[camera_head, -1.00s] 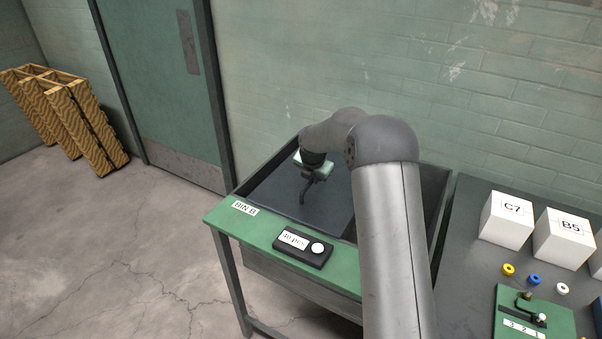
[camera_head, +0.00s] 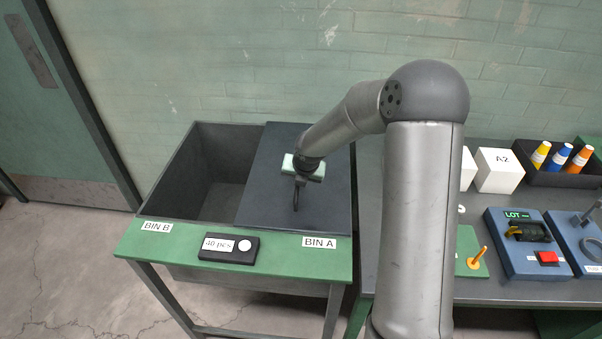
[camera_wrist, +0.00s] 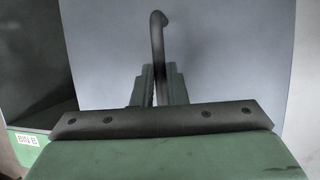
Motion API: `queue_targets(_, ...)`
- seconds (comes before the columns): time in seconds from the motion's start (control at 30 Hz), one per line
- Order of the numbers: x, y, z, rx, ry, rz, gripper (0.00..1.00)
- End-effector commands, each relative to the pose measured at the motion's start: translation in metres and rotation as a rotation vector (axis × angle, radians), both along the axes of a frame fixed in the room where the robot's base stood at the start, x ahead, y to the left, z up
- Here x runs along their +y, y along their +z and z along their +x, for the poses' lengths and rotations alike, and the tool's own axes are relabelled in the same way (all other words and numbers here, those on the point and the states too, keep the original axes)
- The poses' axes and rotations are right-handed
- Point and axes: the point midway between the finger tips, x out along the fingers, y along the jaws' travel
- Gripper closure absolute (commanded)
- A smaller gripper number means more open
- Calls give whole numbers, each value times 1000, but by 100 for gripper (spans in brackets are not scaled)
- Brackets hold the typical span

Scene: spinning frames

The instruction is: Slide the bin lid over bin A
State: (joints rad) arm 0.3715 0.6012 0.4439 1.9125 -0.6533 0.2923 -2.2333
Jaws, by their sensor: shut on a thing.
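The dark flat bin lid (camera_head: 268,205) lies over the right part of the double bin, covering bin A behind its "BIN A" label (camera_head: 319,242). It also fills most of the wrist view (camera_wrist: 230,60). Bin B (camera_head: 205,185) on the left is open and looks empty. My gripper (camera_head: 299,190) is over the lid, shut on the lid's dark upright handle (camera_wrist: 158,50). In the wrist view the handle stands between the two green fingers.
A black counter box marked "40 pcs" (camera_head: 228,247) sits on the green front ledge (camera_head: 180,242). To the right a workbench holds a white box marked A2 (camera_head: 497,170), a dark tray (camera_head: 560,178) of coloured spools and a blue LOT device (camera_head: 520,255). A wall stands behind.

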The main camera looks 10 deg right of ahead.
Motion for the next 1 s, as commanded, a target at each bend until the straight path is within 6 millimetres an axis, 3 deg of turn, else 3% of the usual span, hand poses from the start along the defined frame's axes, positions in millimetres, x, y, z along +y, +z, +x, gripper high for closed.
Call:
queue_targets(0.37,0,0,0,-2,5,-1,100)
queue_targets(0.4,0,0,0,-2,5,-1,85)
queue_targets(0.47,0,0,0,-2,5,-1,68)
queue_targets(0.5,0,0,0,-2,4,0,66)
queue_targets(0.83,-1,4,-2,-2,3,0,66)
queue_targets(1.0,-2,27,-11,-4,1,0,66)
